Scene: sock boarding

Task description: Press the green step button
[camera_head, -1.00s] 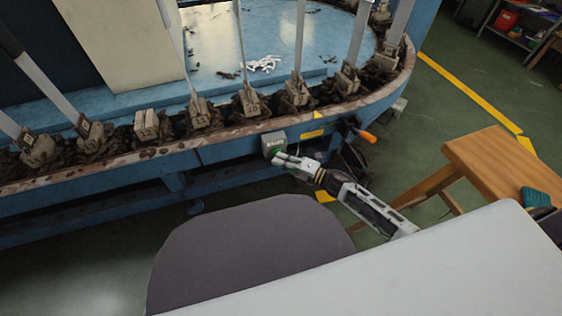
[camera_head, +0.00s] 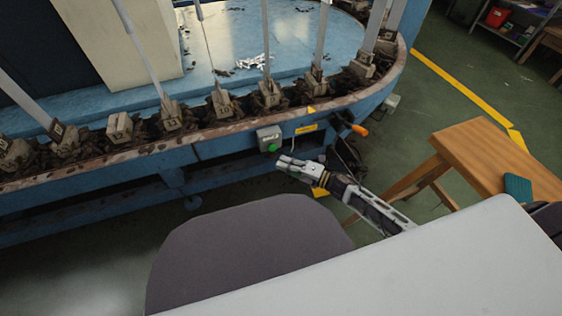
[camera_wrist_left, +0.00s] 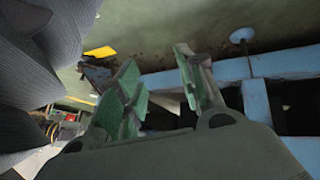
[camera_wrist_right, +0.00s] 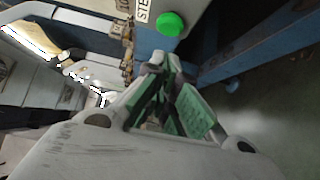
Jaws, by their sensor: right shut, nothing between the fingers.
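The green step button (camera_head: 272,148) is on the underside edge of a small grey box (camera_head: 268,136) fixed to the blue machine's rim. In the right wrist view the round green button (camera_wrist_right: 171,24) shows beyond the fingertips, beside partly cut-off lettering. My right gripper (camera_head: 281,162) is shut and empty, a little below and right of the button, with a gap between them. Its closed fingers also show in the right wrist view (camera_wrist_right: 158,65). My left gripper (camera_wrist_left: 155,70) shows only in its own wrist view, with its fingers apart and nothing between them.
The blue machine (camera_head: 210,148) carries several upright boards on a moving row of holders (camera_head: 172,115). An orange handle (camera_head: 359,130) sticks out right of the box. A wooden table (camera_head: 490,155) stands at the right. A grey rounded chair-like shape (camera_head: 245,250) is in front.

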